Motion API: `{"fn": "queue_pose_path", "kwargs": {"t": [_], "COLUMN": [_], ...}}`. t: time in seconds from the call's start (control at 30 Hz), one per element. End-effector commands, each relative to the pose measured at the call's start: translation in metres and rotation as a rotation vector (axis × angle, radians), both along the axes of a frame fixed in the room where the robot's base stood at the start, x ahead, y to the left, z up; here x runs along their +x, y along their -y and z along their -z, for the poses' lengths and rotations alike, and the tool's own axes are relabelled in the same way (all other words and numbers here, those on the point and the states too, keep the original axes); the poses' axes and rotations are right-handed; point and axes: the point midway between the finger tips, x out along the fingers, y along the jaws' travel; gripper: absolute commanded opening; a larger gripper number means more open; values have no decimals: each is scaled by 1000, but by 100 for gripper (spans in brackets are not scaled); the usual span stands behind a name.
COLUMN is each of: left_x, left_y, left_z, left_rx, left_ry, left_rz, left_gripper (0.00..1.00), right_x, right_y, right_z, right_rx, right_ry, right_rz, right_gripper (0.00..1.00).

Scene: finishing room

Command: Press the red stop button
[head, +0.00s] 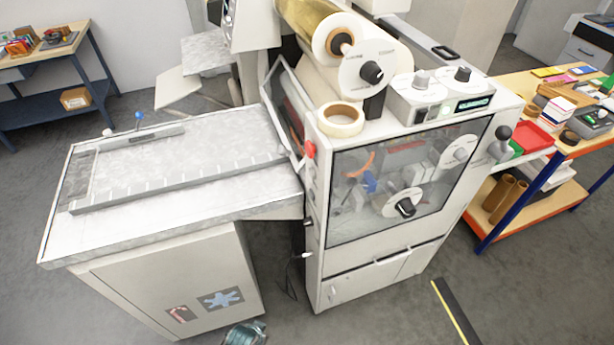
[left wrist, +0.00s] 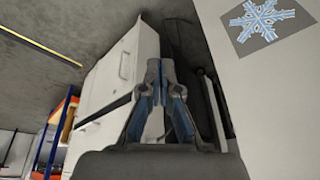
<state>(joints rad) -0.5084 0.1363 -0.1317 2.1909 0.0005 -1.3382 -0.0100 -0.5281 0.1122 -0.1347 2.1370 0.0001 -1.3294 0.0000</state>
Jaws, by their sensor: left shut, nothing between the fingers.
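The red stop button (head: 310,150) is a round red knob on the left front edge of the cream machine (head: 318,235), beside its glass door and just below a roll of tape. It does not show in the left wrist view. My left gripper (left wrist: 160,64) is shut and empty, its fingertips together. It points toward the machine's lower white cabinet (left wrist: 125,70). In the head view only a small dark and teal part, likely of this gripper, shows at the bottom edge, well below the button. My right gripper is in neither view.
A feed table (head: 150,215) on a white cabinet extends left of the machine, and its edge lies between the bottom of the view and the button. A thin cable (head: 303,256) hangs at the machine's front left corner. A workbench (head: 540,95) stands at right.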

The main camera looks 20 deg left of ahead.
Motion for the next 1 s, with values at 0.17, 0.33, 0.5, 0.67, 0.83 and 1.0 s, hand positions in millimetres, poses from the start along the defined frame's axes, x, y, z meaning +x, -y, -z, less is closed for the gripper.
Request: {"fn": "queue_pose_path", "kwargs": {"t": [0.17, 0.33, 0.5, 0.67, 0.83, 1.0], "left_x": [39, 90, 145, 190, 224, 241], "left_y": [-12, -24, -34, -40, -43, -42], "left_z": [-84, -149, -213, -279, -357, -432], "left_rx": [38, 102, 186, 278, 390, 507], "left_ry": [165, 377, 612, 835, 1069, 1280], "left_rz": [50, 131, 224, 313, 409, 498], "left_gripper": [0, 0, 0, 0, 0, 0], "right_x": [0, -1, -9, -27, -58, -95], "right_y": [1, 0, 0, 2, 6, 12], "right_z": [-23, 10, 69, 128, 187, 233], "right_rx": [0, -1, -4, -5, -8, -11], "right_ry": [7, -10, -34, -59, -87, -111], "right_rz": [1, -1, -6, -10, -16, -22], "right_gripper": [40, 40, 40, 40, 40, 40]}}
